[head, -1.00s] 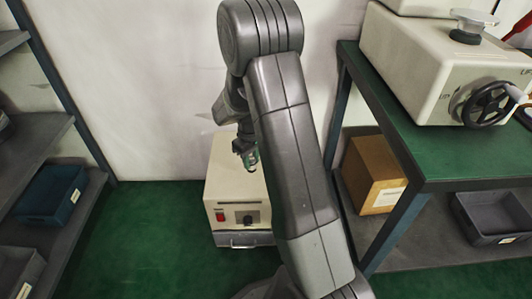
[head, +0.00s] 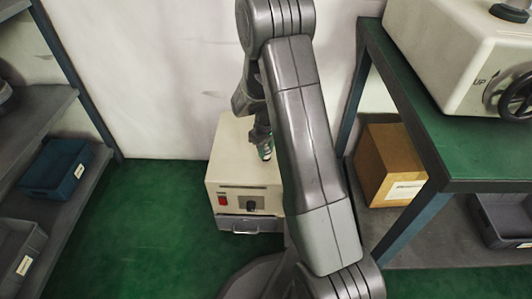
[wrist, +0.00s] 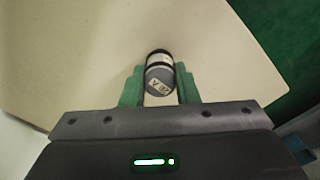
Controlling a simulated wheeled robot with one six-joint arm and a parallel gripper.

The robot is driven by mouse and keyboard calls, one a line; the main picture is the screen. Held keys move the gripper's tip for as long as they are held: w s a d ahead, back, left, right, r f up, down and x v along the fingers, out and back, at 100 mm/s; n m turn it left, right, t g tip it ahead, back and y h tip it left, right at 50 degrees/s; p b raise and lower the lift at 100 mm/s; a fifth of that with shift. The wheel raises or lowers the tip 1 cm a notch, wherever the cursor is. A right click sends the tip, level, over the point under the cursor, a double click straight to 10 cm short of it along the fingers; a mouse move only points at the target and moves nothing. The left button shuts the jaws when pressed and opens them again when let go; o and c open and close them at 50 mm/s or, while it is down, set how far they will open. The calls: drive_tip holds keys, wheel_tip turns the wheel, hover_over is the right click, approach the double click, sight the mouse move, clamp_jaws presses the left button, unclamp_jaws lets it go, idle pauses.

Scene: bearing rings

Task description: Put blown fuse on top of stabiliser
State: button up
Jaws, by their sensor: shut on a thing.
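The blown fuse (wrist: 160,76) is a small dark cylinder with a pale label band, seen in the wrist view between the green fingers. My gripper (wrist: 160,88) is shut on it. In the head view my gripper (head: 265,152) is small and partly behind my arm, over the top of the stabiliser. The stabiliser (head: 232,175) is a cream box with a red switch and a dark knob, standing on the green floor by the wall. Its cream top (wrist: 90,50) fills most of the wrist view below the fuse. I cannot tell whether the fuse touches it.
A green-topped bench (head: 440,150) on the right bears a cream machine with a handwheel (head: 510,95). A cardboard box (head: 388,165) and a grey bin (head: 508,220) sit on its lower shelf. Grey shelves with a blue bin (head: 57,170) stand left. The floor between is clear.

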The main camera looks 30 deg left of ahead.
sight(266, 148)
drive_tip(key=shift+f, duration=0.4)
drive_tip(key=shift+f, duration=0.1)
drive_tip(key=shift+f, duration=0.1)
drive_tip(key=o, duration=1)
drive_tip(key=shift+c, duration=0.2)
wheel_tip(266, 148, up, 12)
drive_tip(key=p, duration=0.4)
drive_tip(key=shift+r, duration=0.2)
